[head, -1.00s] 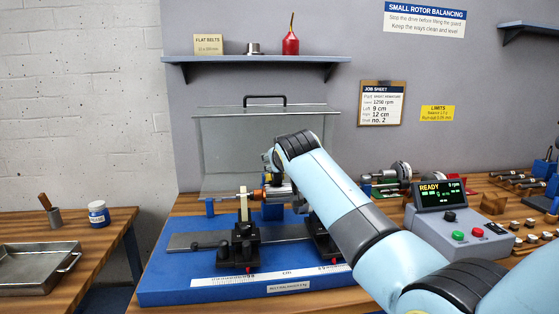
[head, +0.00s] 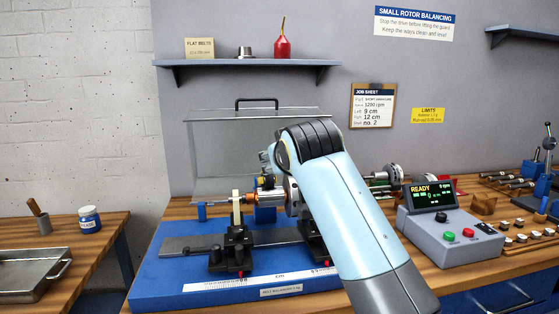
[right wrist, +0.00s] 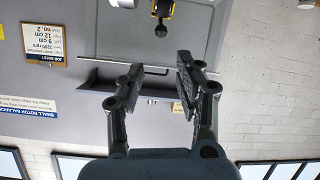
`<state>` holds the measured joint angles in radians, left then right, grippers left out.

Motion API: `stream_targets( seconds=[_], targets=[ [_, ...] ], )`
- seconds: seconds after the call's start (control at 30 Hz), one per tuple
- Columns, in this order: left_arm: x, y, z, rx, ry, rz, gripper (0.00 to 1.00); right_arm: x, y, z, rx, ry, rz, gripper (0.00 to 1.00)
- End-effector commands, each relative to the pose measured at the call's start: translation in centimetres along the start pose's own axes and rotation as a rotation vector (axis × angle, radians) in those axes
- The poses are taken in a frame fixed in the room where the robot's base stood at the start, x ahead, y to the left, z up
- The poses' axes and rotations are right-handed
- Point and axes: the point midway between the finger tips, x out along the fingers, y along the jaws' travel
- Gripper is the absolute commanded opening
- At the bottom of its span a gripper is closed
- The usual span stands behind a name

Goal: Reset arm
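My right arm (head: 335,200) reaches up from the bottom right in the head view, in front of the balancing machine. Its gripper is largely hidden behind the arm there. In the right wrist view my right gripper (right wrist: 158,88) is open and empty, its fingers apart toward the grey wall. The machine has a blue base (head: 165,275) and a scale strip. A rotor with a copper-coloured part (head: 265,197) lies across its supports; my arm covers its right part. My left gripper is not in view.
A clear guard (head: 215,150) with a black handle stands behind the rotor. The control box (head: 450,240) reads READY, 0 rpm. A shelf (head: 245,63) holds a red oil can (head: 282,47). A metal tray (head: 30,275) lies on the left bench.

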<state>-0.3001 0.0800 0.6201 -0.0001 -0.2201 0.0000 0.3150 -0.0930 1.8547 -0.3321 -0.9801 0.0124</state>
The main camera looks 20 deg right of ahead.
Motion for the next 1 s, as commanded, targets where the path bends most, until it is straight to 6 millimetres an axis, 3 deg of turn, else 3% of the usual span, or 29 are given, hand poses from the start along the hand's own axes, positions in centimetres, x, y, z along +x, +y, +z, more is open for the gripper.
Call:
stream_targets(
  seconds=[0.3, 0.4, 0.47, 0.57, 0.7, 0.8, 1.0],
  targets=[
    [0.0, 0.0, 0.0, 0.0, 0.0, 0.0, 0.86, 0.0, 0.0, 0.1, 0.0, -0.001, 0.0, 0.34],
    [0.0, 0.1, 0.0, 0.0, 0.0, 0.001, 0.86, -0.4, 0.2, 1.6, -0.002, -0.028, -0.003, 0.34],
    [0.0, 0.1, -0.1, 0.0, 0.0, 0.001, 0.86, -1.1, 0.5, 3.9, -0.004, -0.071, -0.008, 0.34],
    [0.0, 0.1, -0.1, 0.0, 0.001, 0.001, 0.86, -3.7, 1.2, 9.8, -0.011, -0.184, -0.026, 0.34],
    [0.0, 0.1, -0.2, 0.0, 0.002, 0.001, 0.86, -9.7, 2.2, 18.9, -0.032, -0.384, -0.068, 0.34],
    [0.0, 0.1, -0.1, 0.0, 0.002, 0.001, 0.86, -13.6, 2.6, 23.1, -0.047, -0.495, -0.098, 0.34],
    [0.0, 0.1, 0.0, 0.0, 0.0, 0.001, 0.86, -20.1, 3.3, 28.3, -0.076, -0.657, -0.147, 0.34]
  ],
)
